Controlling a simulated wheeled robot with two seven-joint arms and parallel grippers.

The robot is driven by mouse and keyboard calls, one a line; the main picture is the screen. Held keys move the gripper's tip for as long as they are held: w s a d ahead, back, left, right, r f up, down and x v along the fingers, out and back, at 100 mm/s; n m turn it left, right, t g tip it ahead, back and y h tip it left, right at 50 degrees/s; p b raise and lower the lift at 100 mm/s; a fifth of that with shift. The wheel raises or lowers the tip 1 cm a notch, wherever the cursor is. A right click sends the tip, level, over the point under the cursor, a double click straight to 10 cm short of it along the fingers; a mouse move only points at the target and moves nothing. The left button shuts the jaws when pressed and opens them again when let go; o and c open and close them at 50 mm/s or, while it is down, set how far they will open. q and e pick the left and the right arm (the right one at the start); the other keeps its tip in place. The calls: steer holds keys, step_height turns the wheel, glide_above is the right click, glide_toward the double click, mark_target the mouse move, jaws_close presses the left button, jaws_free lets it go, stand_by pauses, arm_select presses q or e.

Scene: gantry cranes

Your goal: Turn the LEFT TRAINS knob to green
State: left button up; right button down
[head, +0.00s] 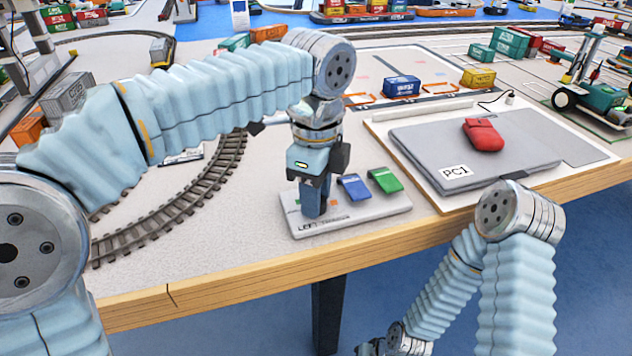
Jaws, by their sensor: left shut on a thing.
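The control panel (375,218) is a flat light-grey plate near the table's front edge, with a partly covered "LEFT" label on its front. My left gripper (315,207) points down over the panel's left part and is shut on the knob. The fingers hide the knob, so its pointer direction cannot be told. A small green mark and an orange mark show beside the fingers. A blue tab (354,188) and a green tab (386,180) stand on the panel to the right. My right gripper (366,348) shows only partly at the bottom edge, below the table.
A curved rail track (190,205) runs left of the panel. Containers stand farther back. The table's wooden front edge (240,292) is near.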

arm_select(q)
steer(key=shift+r+m+p, duration=0.15)
steer(key=shift+m+p, duration=0.55)
steer(key=shift+m, duration=0.4)
steer(key=shift+m+p, duration=0.4)
steer(key=shift+m, duration=0.6)
steer(key=o, duration=1)
steer(key=shift+o, duration=0.2)
step_height(320, 180, up, 14)
steer(key=shift+f, duration=0.25)
